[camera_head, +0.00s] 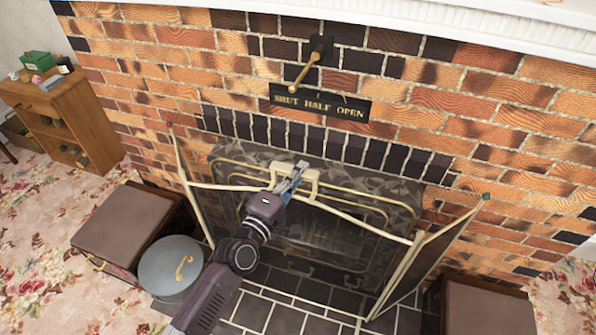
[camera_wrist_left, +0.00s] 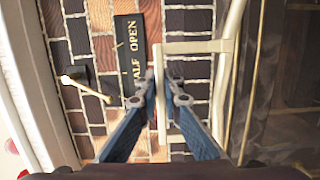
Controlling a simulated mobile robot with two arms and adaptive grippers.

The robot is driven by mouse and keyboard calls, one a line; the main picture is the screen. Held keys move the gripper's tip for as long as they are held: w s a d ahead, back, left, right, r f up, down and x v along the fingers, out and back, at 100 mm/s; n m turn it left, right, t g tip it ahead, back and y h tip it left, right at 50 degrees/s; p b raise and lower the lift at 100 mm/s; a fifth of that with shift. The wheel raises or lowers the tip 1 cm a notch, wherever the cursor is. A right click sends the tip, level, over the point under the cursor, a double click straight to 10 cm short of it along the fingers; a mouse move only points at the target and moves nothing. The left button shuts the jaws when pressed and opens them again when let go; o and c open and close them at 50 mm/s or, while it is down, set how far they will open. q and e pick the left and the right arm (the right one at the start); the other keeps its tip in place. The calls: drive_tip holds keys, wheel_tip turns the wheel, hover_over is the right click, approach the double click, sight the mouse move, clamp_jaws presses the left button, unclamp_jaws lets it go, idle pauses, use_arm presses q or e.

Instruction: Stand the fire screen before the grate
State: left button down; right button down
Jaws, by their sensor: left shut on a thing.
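The fire screen (camera_head: 425,262) is a folding mesh screen with a cream-gold frame and angled side wings. It is upright in front of the fireplace opening in the head view. My left gripper (camera_head: 297,173) is shut on the cream handle at its top middle. In the left wrist view, the fingers (camera_wrist_left: 164,88) close on the handle bar (camera_wrist_left: 197,47). The grate (camera_head: 325,232) shows only dimly through the mesh. My arm hides part of the screen's middle and lower left, and I cannot tell whether its feet touch the tiles. My right gripper is not in view.
A brown box (camera_head: 125,222) and a round grey lidded bin (camera_head: 170,265) stand left of the tiled hearth (camera_head: 285,318). Another brown box (camera_head: 487,308) stands at the right. A brass lever (camera_head: 305,72) and sign (camera_head: 320,103) are on the brick wall above.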

use_arm(q)
drive_tip(key=shift+w+d+r, duration=0.1)
drive_tip(key=shift+r, duration=0.25)
drive_tip(key=c, duration=2)
unclamp_jaws()
drive_tip(key=shift+o, duration=1)
drive_tip(key=shift+s+f, duration=0.2)
drive_tip(key=shift+f, duration=0.45)
drive_tip(key=shift+o, duration=0.4)
drive_tip(key=shift+r, duration=0.15)
drive_tip(key=shift+r, duration=0.1)
